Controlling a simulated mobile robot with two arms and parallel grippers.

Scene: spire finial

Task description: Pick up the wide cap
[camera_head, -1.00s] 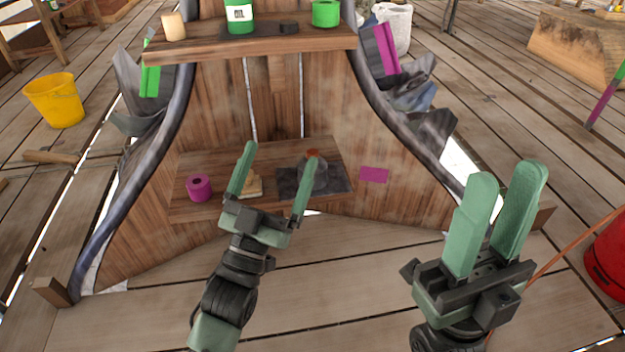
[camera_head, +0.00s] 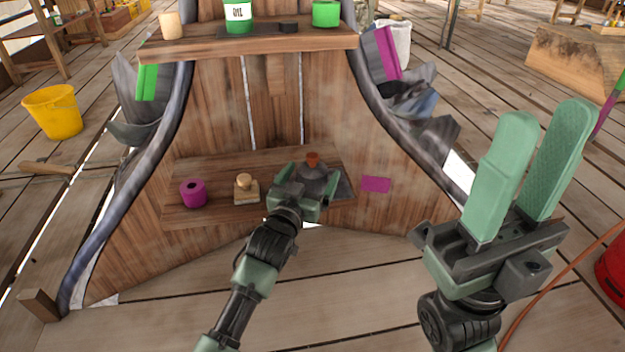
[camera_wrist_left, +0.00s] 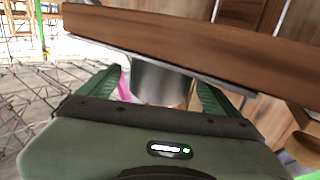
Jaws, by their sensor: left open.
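The wide cap, a grey rounded piece (camera_head: 317,172) with an orange-brown knob on top, stands on a dark mat (camera_head: 345,187) on the lower wooden shelf. My left gripper (camera_head: 304,202) is at the shelf's front edge, right before the cap, and hides its lower part. In the left wrist view the grey metal side of the cap (camera_wrist_left: 160,82) lies between the two green fingers (camera_wrist_left: 155,92), which are open around it. I cannot tell whether they touch it. My right gripper (camera_head: 546,108) is open and empty, raised at the right.
On the lower shelf (camera_head: 215,211), a magenta roll (camera_head: 193,193) and a small light wooden piece (camera_head: 246,188) stand left of the cap. The upper shelf (camera_head: 250,44) holds a green-and-white can (camera_head: 238,16) and a green roll (camera_head: 326,14). A magenta patch (camera_head: 376,184) is on the panel.

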